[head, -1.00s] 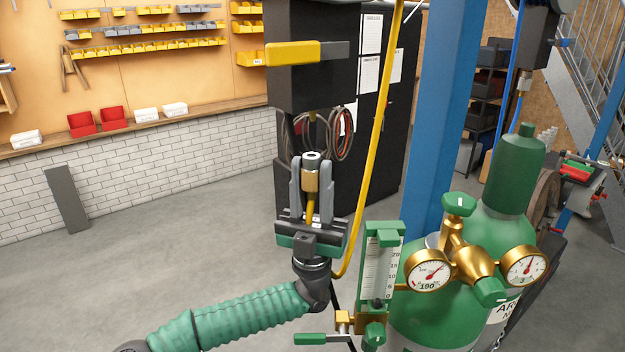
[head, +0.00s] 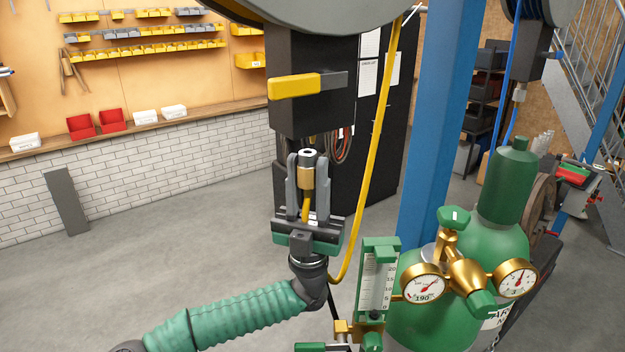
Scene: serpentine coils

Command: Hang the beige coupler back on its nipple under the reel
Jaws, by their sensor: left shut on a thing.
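The beige coupler (head: 307,176) has a grey top ring and stands upright on the end of a yellow hose (head: 373,150). My left gripper (head: 307,182) is shut on it, one grey finger on each side. The reel (head: 320,12) shows at the top edge, with a black housing (head: 300,115) and a yellow lever (head: 293,86) below it. The coupler is a short way below the housing's underside in the picture. The nipple cannot be made out clearly now, so I cannot tell whether the coupler touches it. My right gripper is not in view.
A green gas cylinder (head: 500,240) with brass gauges and a flowmeter (head: 377,280) stand close on the right. A blue post (head: 435,120) rises behind. A second reel with blue hose (head: 510,60) hangs at upper right. The floor at left is clear.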

